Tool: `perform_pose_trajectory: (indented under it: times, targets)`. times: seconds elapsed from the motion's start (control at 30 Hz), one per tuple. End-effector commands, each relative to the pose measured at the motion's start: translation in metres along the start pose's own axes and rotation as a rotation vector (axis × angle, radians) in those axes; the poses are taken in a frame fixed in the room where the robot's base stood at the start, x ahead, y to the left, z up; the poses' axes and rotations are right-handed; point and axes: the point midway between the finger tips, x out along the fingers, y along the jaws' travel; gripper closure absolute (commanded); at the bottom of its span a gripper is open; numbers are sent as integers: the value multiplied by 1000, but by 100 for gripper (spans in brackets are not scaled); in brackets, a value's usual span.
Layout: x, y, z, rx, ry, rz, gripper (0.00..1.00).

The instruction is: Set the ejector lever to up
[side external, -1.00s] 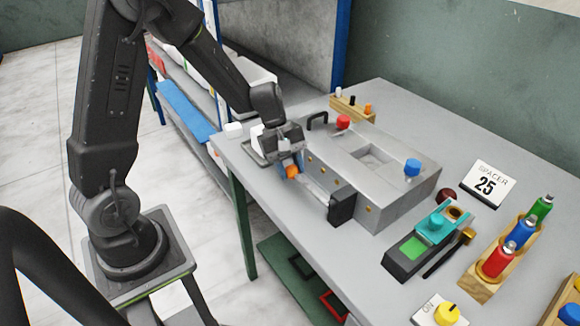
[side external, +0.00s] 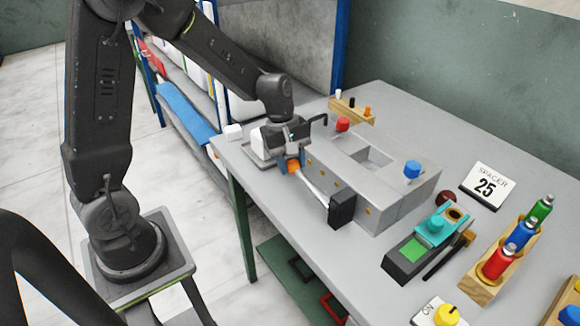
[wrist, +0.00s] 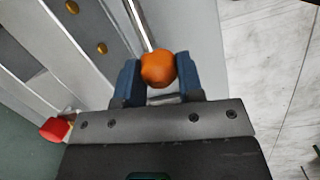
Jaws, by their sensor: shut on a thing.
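The ejector lever is a thin metal rod (side external: 312,187) with an orange knob (side external: 293,167) at its end. It runs from a black pivot block (side external: 342,208) on the front of the grey press (side external: 395,195) up and to the left in the side view. My gripper (side external: 291,165) is shut on the orange knob. In the wrist view the knob (wrist: 158,69) sits between the two blue fingertips of my gripper (wrist: 160,78), with the rod (wrist: 138,22) leading away. Part of the knob is hidden by the fingers in the side view.
A red knob (side external: 342,124) and a blue knob (side external: 412,168) stand on the press. A teal-topped device (side external: 436,229), a "SPACER 25" card (side external: 486,185) and a wooden rack of bottles (side external: 483,283) stand to the right. The table's front edge runs close below the lever.

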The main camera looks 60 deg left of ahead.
Motion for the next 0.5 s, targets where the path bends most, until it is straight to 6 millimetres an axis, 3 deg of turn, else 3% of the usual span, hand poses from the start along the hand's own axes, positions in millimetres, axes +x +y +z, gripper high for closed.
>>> perform_pose_trajectory:
  times: [0.5]
  targets:
    - [-42,12,31,30,357,-89,100]
